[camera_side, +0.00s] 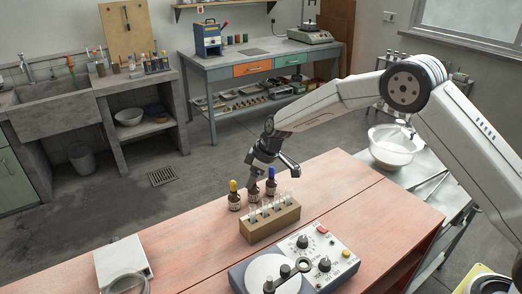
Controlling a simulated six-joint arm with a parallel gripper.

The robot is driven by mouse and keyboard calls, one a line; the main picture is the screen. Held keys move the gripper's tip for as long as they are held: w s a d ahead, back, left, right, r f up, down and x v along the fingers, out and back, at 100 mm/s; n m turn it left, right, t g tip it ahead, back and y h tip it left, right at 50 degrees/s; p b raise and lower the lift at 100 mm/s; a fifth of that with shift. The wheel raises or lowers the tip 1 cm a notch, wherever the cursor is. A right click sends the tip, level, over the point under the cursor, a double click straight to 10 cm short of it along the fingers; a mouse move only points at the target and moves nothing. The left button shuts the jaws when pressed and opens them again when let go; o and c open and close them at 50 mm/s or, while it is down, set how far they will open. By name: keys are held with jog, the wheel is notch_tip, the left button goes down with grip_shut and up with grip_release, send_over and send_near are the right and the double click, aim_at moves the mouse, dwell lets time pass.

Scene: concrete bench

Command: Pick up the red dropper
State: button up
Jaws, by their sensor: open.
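Three brown dropper bottles stand in a row on the reddish bench behind the wooden rack. The left one (234,202) has a yellow bulb and the right one (273,188) has a blue bulb. The middle bottle (254,201) has its top hidden behind my gripper, so I cannot see its colour; no red bulb shows. My gripper (268,175) is open and points down over the bottles, with one finger in front of the middle bottle's top and the other beyond the blue bulb. I cannot tell whether it touches a bottle.
A wooden rack (268,225) with several glass tubes stands close in front of the bottles. A device with knobs (300,262) is at the front. A white box (122,262) sits at the left. The bench (190,245) is clear between box and rack.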

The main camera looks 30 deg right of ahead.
jog(key=c, duration=0.8)
jog(key=shift+r, duration=5.05)
jog(key=shift+r, duration=0.1)
jog(key=shift+r, duration=2.35)
